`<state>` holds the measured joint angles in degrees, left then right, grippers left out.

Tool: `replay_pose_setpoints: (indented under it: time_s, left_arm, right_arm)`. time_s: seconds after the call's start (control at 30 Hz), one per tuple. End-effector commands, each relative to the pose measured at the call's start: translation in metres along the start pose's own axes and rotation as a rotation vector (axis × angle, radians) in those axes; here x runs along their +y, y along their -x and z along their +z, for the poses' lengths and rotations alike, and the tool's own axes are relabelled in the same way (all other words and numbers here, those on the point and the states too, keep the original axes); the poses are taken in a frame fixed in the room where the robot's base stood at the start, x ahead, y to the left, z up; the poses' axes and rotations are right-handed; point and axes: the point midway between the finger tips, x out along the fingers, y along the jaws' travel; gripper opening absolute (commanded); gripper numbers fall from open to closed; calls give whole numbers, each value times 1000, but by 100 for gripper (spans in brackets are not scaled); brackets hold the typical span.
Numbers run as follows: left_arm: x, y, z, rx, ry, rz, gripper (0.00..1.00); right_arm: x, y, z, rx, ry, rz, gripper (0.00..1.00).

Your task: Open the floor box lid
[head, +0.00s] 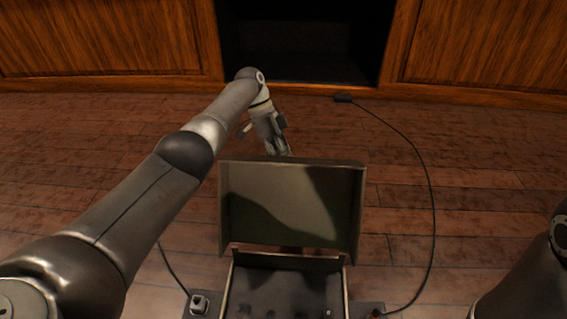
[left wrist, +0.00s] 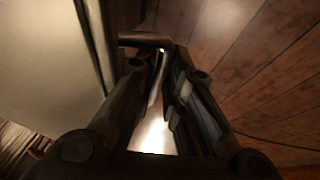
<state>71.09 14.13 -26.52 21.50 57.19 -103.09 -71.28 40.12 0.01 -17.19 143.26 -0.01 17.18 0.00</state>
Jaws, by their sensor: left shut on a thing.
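The floor box lid (head: 290,205) stands raised, close to upright, at the back of the floor box (head: 290,262) in the head view. The box interior shows at the bottom of the picture. My left gripper (head: 282,150) is behind the top edge of the lid, and its fingertips are partly hidden there. In the left wrist view, my left gripper (left wrist: 160,55) has its fingers close together at a dark edge beside a pale panel (left wrist: 50,60), apparently the lid. The exact contact is hard to see. My right gripper is out of view.
A black cable (head: 428,180) runs over the wooden floor from a small dark plug (head: 343,98) to the box's right side. A plug (head: 199,302) sits at its left. Wooden cabinets (head: 100,40) flank a dark recess at the back.

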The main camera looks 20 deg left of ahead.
Motion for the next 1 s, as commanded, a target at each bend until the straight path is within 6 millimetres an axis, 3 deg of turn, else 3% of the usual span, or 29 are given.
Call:
replay_pose_setpoints:
  time_s: [0.03, 0.37, 0.4, 0.57, 0.87, 1.0]
  left_arm:
    - [-3, -7, 18, -26, 19, 3, 0]
    - [-4, -6, 18, -26, 18, -1, 0]
    - [-4, -6, 18, -26, 18, -1, 14]
    - [-3, -6, 18, -26, 20, 1, 32]
    - [-2, -5, 17, -27, 20, 6, 32]
    - [2, 7, 10, -24, 16, 2, 32]
  right_arm:
    - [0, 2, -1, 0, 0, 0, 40]
    - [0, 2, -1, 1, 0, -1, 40]
    - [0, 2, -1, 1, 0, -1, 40]
    - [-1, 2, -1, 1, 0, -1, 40]
    - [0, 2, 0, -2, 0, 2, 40]
    - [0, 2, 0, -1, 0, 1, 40]
